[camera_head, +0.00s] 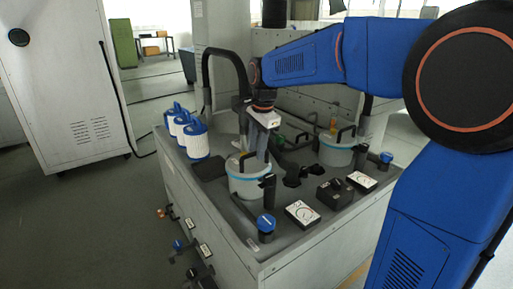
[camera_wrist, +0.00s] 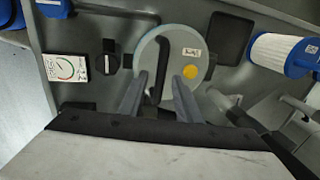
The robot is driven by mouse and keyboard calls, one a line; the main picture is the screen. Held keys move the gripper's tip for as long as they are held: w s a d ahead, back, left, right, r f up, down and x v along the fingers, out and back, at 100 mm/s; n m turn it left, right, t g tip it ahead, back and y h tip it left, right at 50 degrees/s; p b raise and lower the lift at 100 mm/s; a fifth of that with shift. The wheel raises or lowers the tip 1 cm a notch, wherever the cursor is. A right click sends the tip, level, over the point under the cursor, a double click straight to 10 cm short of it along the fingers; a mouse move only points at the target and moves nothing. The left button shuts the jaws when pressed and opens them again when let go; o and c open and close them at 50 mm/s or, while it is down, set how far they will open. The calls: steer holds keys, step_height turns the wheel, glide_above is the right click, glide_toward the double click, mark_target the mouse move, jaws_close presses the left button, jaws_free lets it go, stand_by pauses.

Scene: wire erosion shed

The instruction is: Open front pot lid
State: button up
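The front pot (camera_head: 248,184), pale with a blue band, stands on the machine top below my gripper (camera_head: 256,156). Its round, pale lid (camera_wrist: 174,48) is on, with a white label and an orange dot in the wrist view. A dark bar handle (camera_wrist: 160,62) crosses the lid. In the wrist view the two fingers of my gripper (camera_wrist: 159,78) are apart, one on each side of the handle, with gaps between. Contact with the handle does not show. In the head view the gripper partly hides the lid.
A second pot (camera_head: 337,152) with a black handle stands to the right. White and blue filter cartridges (camera_head: 197,139) stand at the left edge. Gauges (camera_head: 302,213), a black box (camera_head: 335,193) and a blue-capped post (camera_head: 266,226) crowd the front. A black hose arches behind.

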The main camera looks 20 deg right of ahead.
steer(key=shift+c, duration=0.3)
jaws_close()
